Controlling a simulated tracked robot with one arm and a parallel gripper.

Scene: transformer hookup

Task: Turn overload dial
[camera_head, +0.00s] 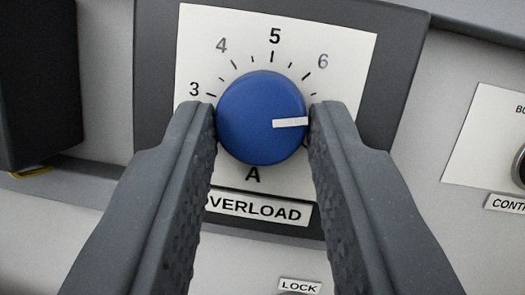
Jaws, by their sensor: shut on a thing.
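The overload dial (255,105) is a round blue knob with a white pointer mark (290,122). The mark points right and very slightly upward, to a spot below the 6. The dial sits on a white scale plate (345,65) with 3, 4, 5 and 6 printed around it and an A beneath. An OVERLOAD label (262,208) is below, its left end hidden by a finger. My gripper (262,118) is shut on the dial, one dark finger on its left side and one on its right. The right finger hides part of the scale beyond the mark.
A dark box (38,80) stands out at the far left. Another white plate (490,135) with a dark round control and a cut-off label is at the right. A LOCK label (299,286) shows at the bottom between the fingers.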

